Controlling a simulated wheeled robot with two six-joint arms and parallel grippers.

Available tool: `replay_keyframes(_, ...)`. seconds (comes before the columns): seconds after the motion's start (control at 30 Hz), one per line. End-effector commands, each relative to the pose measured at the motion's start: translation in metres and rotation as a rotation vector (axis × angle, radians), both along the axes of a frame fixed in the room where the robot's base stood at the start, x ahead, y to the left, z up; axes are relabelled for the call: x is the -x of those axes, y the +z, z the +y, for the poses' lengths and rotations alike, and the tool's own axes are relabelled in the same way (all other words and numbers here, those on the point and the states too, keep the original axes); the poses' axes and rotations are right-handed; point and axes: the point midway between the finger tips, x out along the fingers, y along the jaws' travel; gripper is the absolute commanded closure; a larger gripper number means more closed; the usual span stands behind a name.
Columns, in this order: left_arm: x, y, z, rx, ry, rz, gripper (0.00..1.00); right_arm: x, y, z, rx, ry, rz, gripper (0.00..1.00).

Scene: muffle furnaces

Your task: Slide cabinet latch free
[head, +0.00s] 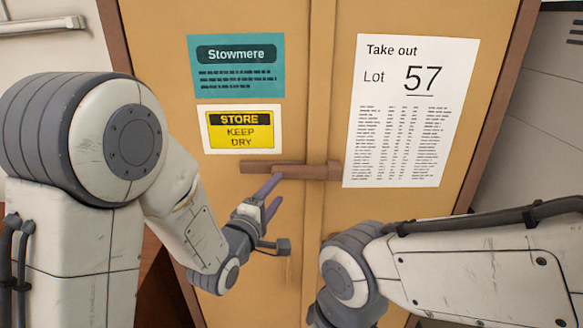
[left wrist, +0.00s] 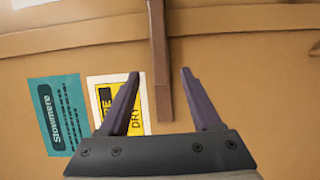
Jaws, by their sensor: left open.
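The cabinet (head: 225,20) has two tan doors that meet at a vertical middle strip. A brown latch bar (head: 255,167) lies horizontally across that strip, flat against the doors. My left gripper (head: 279,188) is open and empty just below the bar in the head view, its purple fingers pointing up toward it. In the left wrist view the latch bar (left wrist: 158,45) runs down the middle, its end between the two fingers of my left gripper (left wrist: 159,73). Neither finger visibly touches it; the exact gap cannot be told. My right gripper is out of view.
A teal "Stowmere" sign (head: 236,66) and a yellow "Keep dry" sign (head: 241,130) are on the left door. A white "Lot 57" sheet (head: 410,110) is on the right door, by the bar's right end. My right arm crosses the lower right.

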Motion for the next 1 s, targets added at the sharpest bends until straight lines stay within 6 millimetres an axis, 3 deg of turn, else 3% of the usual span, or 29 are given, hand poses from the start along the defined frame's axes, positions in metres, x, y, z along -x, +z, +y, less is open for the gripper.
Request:
replay_keyframes(0.5, -0.079, 0.003, -0.034, -0.003, -0.001, 0.000, 0.35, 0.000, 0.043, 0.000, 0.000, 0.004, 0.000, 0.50)
replay_keyframes(0.93, -0.090, 0.000, -0.038, -0.004, 0.000, -0.002, 0.35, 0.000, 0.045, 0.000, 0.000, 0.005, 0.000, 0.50)
replay_keyframes(0.97, -0.090, 0.000, -0.038, -0.004, 0.000, -0.002, 0.43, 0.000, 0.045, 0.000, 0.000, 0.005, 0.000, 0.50)
replay_keyframes(1.0, -0.090, 0.000, -0.038, -0.004, 0.000, -0.002, 0.58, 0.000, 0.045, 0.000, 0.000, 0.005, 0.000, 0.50)
